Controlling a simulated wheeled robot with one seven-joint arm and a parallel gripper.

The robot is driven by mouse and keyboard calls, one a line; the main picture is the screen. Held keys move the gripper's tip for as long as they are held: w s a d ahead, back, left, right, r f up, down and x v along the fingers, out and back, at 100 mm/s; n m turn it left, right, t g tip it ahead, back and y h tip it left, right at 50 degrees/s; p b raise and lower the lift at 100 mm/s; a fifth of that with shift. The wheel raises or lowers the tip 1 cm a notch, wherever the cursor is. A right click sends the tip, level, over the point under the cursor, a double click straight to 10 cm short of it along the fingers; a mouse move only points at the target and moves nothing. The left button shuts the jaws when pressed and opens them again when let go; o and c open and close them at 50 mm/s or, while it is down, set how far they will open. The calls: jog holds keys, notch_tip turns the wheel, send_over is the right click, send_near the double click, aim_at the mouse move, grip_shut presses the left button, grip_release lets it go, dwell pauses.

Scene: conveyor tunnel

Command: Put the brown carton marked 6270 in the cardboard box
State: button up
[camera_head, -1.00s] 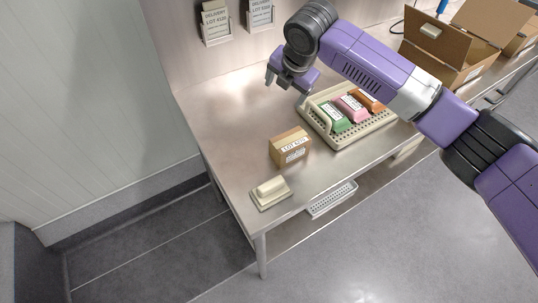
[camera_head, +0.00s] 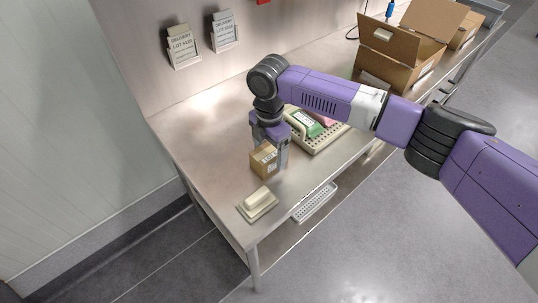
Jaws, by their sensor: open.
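The brown carton (camera_head: 263,162) stands on the steel table, near its front left end. A white label is on it, but its number is too small to read for sure now. My gripper (camera_head: 270,150) points down right at the carton, with its fingers around or just beside the carton's upper part. The jaws are open, and I cannot tell whether they touch it. The cardboard box (camera_head: 392,66) stands open with raised flaps at the far right of the table.
A beige tray (camera_head: 318,143) with green and pink packs sits behind my gripper, partly hidden by my arm. A beige block on a plate (camera_head: 257,203) lies in front of the carton. Lot signs (camera_head: 183,47) hang on the back wall. A second box (camera_head: 466,30) stands farther right.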

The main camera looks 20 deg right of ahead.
jog(key=shift+f, duration=1.25)
jog(key=c, duration=1.6)
grip_shut()
jog(key=shift+r, duration=0.1)
